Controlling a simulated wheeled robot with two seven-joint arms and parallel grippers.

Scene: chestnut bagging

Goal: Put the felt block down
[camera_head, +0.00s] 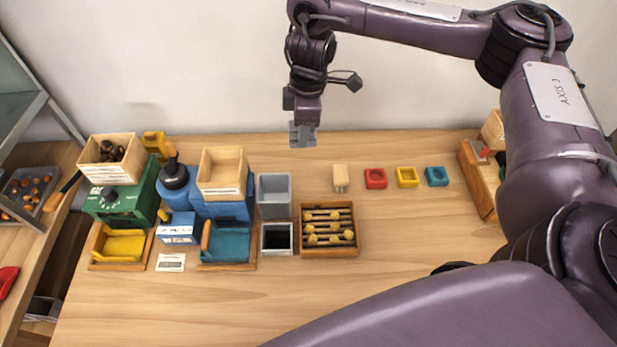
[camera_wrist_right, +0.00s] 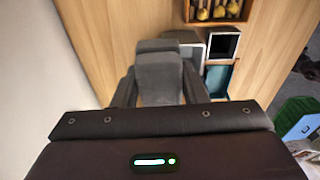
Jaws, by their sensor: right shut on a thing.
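My right gripper (camera_head: 303,136) hangs above the back of the table, near the wall. In the wrist view the grey felt block (camera_wrist_right: 160,76) sits between its dark fingers, and the gripper is shut on it. The block is held in the air, apart from the table; in the head view it is hard to tell from the grey fingertips. The wooden table (camera_head: 420,270) lies below. My left gripper is not in view.
Red (camera_head: 375,178), yellow (camera_head: 407,177) and blue (camera_head: 436,176) small trays stand right of a cream block (camera_head: 340,178). A slotted wooden tray (camera_head: 330,252) and grey bins (camera_head: 273,196) stand nearer. Green (camera_head: 125,202) and blue machines are at left.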

